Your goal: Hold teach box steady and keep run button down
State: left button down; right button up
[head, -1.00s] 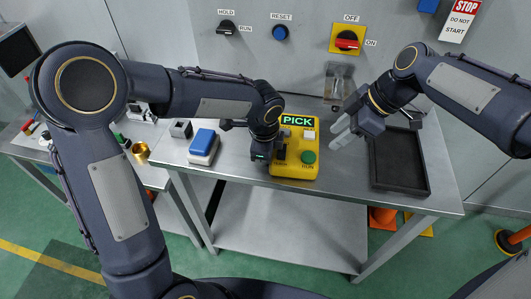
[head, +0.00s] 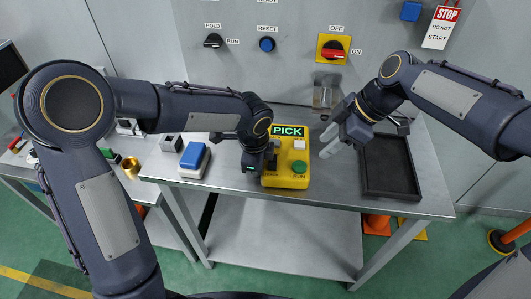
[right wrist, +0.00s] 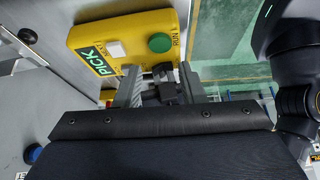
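The yellow teach box (head: 283,182) stands on the metal bench with a lit PICK screen (head: 288,131). It has a white button (head: 299,145) and a green button marked RUN (head: 299,167). In the right wrist view the teach box (right wrist: 130,38) and green button (right wrist: 160,43) also show; nothing touches the button there. My left gripper (head: 258,166) is at the box's left side, partly over it; its fingers are too dark to read. My right gripper (head: 328,148) is open and empty, just right of the box; its fingers (right wrist: 160,88) are apart in the right wrist view.
A blue-topped white block (head: 194,160) and a small grey block (head: 171,145) stand left of the box. A black tray (head: 390,194) lies at the right. A brass cup (head: 131,168) is far left. The wall behind has a red knob on a yellow plate (head: 333,47).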

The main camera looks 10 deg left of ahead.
dwell(0.8)
grip_shut()
dwell(1.5)
